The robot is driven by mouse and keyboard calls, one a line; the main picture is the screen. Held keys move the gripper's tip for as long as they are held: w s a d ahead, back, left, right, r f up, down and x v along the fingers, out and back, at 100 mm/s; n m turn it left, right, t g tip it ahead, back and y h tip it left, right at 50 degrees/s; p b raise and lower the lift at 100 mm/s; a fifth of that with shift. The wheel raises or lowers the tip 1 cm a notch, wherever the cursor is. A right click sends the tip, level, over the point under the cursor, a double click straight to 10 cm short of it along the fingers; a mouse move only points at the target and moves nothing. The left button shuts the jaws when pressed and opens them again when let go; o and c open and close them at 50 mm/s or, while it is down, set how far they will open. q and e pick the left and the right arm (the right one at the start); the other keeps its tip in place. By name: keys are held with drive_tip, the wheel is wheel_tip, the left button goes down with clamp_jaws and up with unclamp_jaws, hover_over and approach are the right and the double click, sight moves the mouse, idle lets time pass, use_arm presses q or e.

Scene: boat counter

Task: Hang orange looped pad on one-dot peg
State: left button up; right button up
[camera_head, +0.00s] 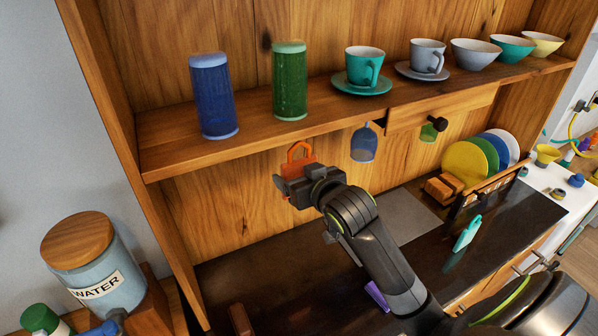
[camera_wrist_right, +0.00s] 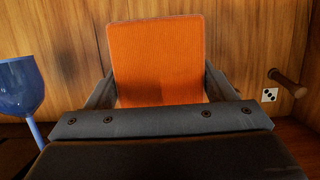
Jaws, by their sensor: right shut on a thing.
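The orange looped pad (camera_head: 301,153) is in my right gripper (camera_head: 296,178), below the upper shelf and in front of the wooden back panel. Its loop points up in the head view; the gripper hides its lower part. In the right wrist view the flat orange pad (camera_wrist_right: 156,60) sits between the two fingers of my right gripper (camera_wrist_right: 160,100), shut on it. A wooden peg (camera_wrist_right: 287,83) sticks out at the right of that view, apart from the pad. Beside it is a white tag (camera_wrist_right: 269,95) with several black dots. I cannot make out a one-dot tag. My left gripper is out of view.
A blue glass (camera_head: 363,143) hangs under the shelf (camera_head: 160,155), right of the gripper; it also shows in the wrist view (camera_wrist_right: 22,85). A green glass (camera_head: 429,133) hangs farther right. Canisters and cups stand above. A plate rack (camera_head: 462,198) and teal item (camera_head: 467,233) are on the dark counter.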

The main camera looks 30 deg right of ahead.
sight(274, 154)
drive_tip(key=shift+w+r+x, duration=0.1)
drive_tip(key=shift+r+x, duration=0.2)
drive_tip(key=shift+x, duration=1.15)
drive_tip(key=shift+w+r+x, duration=0.1)
drive_tip(key=shift+r+x, duration=0.2)
drive_tip(key=shift+x, duration=1.15)
drive_tip(key=shift+w+r+x, duration=0.1)
drive_tip(key=shift+r+x, duration=0.2)
drive_tip(key=shift+x, duration=1.1)
drive_tip(key=shift+w+f, duration=0.4)
drive_tip(key=shift+w, duration=0.05)
drive_tip(key=shift+w+f, duration=0.1)
drive_tip(key=shift+f, duration=0.05)
drive_tip(key=o, duration=1)
